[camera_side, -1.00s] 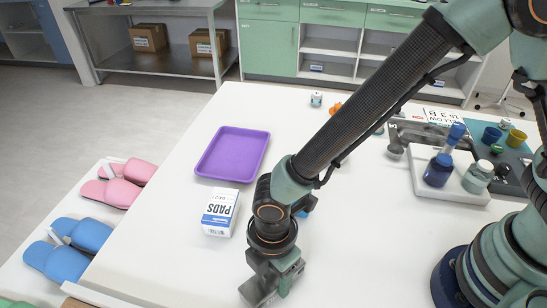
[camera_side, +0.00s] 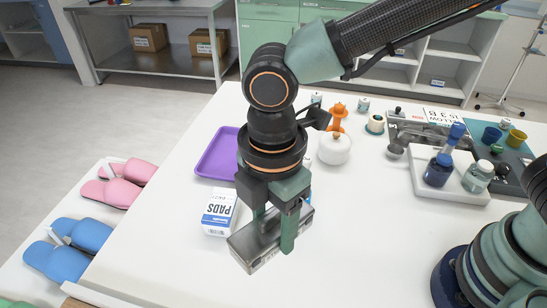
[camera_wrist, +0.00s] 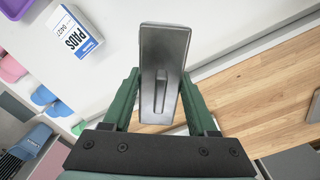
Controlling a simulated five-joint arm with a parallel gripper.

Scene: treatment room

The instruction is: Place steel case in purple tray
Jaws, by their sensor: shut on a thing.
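My gripper (camera_side: 274,228) is shut on the steel case (camera_side: 247,250), a grey metal box, and holds it up in front of the pads box. The steel case also shows between my green fingers in the wrist view (camera_wrist: 162,75). The purple tray (camera_side: 212,158) lies flat on the white table, behind and to the left of my gripper. My arm hides its right part, and its visible floor is empty.
A white and blue pads box (camera_side: 218,215) stands between the case and the tray; it also shows in the wrist view (camera_wrist: 75,32). A white lidded pot (camera_side: 334,150) and an orange item (camera_side: 338,115) stand right of my arm. Pink slippers (camera_side: 119,182) and blue slippers (camera_side: 68,247) lie left.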

